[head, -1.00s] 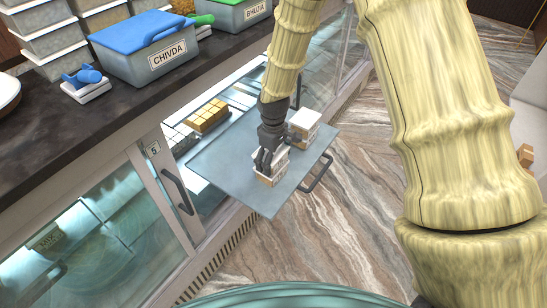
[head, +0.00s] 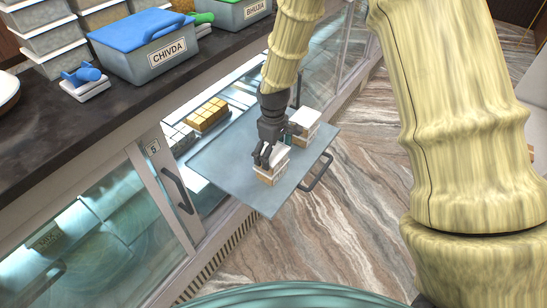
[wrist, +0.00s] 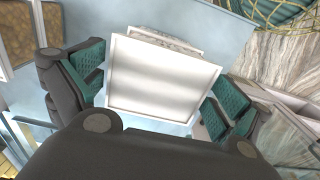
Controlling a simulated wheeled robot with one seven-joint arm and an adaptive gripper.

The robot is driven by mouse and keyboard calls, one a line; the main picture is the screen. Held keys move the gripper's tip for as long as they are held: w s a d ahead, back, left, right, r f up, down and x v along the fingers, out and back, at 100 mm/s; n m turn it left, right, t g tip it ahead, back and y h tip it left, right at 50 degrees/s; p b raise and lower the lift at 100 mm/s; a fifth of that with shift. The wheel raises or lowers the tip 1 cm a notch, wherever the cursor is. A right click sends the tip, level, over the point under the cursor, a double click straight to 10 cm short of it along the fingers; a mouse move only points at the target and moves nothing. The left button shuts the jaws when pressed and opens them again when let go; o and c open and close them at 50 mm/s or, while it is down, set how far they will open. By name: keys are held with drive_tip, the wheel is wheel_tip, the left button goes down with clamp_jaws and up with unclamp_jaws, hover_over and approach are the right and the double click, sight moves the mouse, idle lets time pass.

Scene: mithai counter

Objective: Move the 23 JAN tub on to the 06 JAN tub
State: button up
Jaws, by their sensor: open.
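A white-lidded tub (head: 272,168) stands on the pulled-out grey metal shelf, and the head view shows its pale lid and brownish sides. My gripper (head: 265,158) is directly above it, with its fingers open around the lid. In the wrist view the white lid (wrist: 162,80) fills the space between the two green-padded fingers, with gaps at both sides. A second lid edge (wrist: 165,40) shows just behind it; I cannot tell whether it lies below or beside. Another white-lidded tub (head: 304,126) stands farther back on the shelf. No date label is readable.
The grey shelf (head: 222,160) has bare room at its left and a dark handle (head: 316,172) at its right edge. Yellow sweets (head: 207,115) lie in the glass case behind. The dark counter (head: 60,140) holds the CHIVDA box (head: 145,55).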

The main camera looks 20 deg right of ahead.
sight(274, 153)
wheel_tip(274, 153, up, 10)
drive_tip(key=b, duration=0.2)
idle(0.4)
idle(1.2)
